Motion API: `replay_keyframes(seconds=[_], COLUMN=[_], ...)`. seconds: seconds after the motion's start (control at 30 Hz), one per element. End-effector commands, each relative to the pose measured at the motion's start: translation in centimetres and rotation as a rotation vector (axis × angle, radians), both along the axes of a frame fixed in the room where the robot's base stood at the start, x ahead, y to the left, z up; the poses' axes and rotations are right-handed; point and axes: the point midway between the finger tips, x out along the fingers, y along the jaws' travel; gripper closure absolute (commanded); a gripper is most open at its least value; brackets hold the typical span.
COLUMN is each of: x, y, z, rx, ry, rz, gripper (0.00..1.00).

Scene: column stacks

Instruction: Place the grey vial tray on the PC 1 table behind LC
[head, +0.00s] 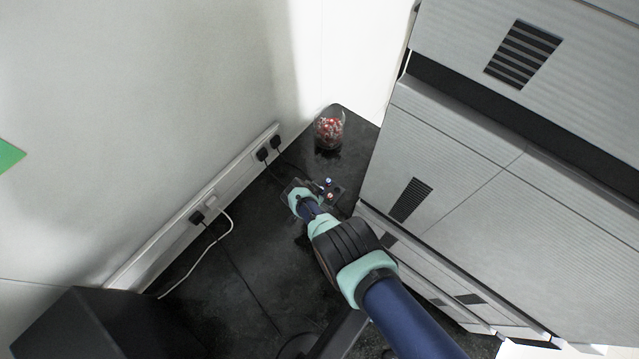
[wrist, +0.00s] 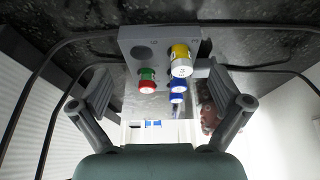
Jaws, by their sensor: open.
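The grey vial tray (head: 338,193) is at the dark table top behind the grey instrument stack; I cannot tell for sure whether it rests flat. In the wrist view the tray (wrist: 150,40) holds several vials, with red-green, yellow and blue caps (wrist: 180,58). My gripper (head: 303,192) is at the tray's left side in the head view, and my arm hides part of it. In the wrist view my gripper (wrist: 168,98) is open, with one finger toward each side of the tray. No clear contact shows between the fingers and the tray.
A clear jar with red contents (head: 329,130) stands behind the tray in the table corner. The instrument stack (head: 480,170) bounds the right side. A wall trunking with black plugs (head: 262,155) and cables runs along the left.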

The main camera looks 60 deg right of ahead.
Motion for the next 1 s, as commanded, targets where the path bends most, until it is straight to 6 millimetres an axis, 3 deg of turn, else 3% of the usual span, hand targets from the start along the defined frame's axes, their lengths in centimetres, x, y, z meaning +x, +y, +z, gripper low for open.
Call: replay_keyframes(seconds=[0.03, 0.33, 0.9, 1.0], x=[0.1, 0.5, 0.7, 1.8], y=[0.4, 2.8, 3.2, 3.4], z=[2.3, 7.7, 8.0, 8.4], rx=[0.000, 0.000, 0.000, -0.007], ry=[0.000, 0.001, 0.000, -0.013], rz=[0.001, 0.002, 0.000, 0.030], gripper=[0.00, 0.00, 0.00, 0.00])
